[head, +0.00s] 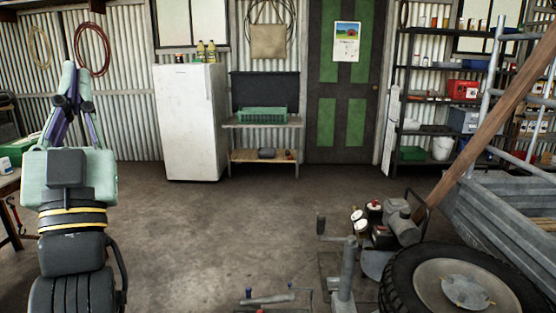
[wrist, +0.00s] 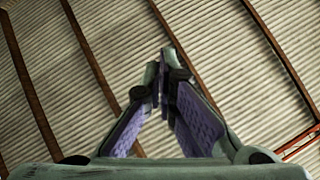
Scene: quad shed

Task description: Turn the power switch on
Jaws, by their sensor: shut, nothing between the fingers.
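My gripper (head: 69,83) is raised at the left of the head view, pointing up in front of the corrugated wall. Its fingertips are together with nothing between them. In the wrist view my gripper (wrist: 163,75) also shows shut, with purple inner pads, against a corrugated surface crossed by brown beams. I cannot make out a power switch in either view.
A white fridge (head: 186,125) stands at the back, beside a bench (head: 262,156) with a green crate (head: 262,116). A green and black door (head: 343,90) is right of it. A trailer (head: 505,215) and wheel (head: 462,285) fill the right.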

